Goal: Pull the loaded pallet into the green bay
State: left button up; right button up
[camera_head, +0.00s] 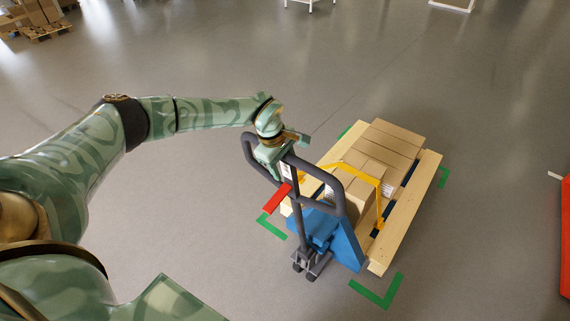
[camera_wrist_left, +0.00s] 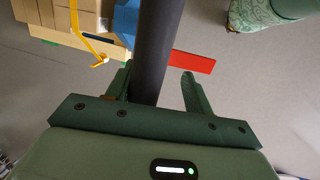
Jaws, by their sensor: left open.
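A wooden pallet (camera_head: 426,180) carries several cardboard boxes (camera_head: 395,140) and stands on the floor among green corner marks (camera_head: 380,292) of the bay. The pallet's near right corner lies close to one mark. A blue pallet jack (camera_head: 345,243) stands at its near left side, with a dark loop handle (camera_head: 335,187) and a red part (camera_head: 276,198). My left gripper (camera_head: 273,162) is at the handle's upper left. In the left wrist view, its open fingers (camera_wrist_left: 155,88) stand on either side of the dark handle bar (camera_wrist_left: 155,45). My right gripper is not in view.
A yellow frame (camera_head: 352,170) rises over the near boxes. Stacked boxes on a pallet (camera_head: 45,30) stand far at the top left. A red object (camera_head: 565,235) is at the right edge. The grey floor around the bay is mostly clear.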

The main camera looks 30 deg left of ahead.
pick_arm(q)
jog(key=shift+s+d+f, duration=0.15)
jog(key=shift+f, duration=0.1)
dwell(0.4)
jog(key=b+v, duration=0.2)
jog(key=v, duration=1.4)
jog(key=shift+r, duration=0.25)
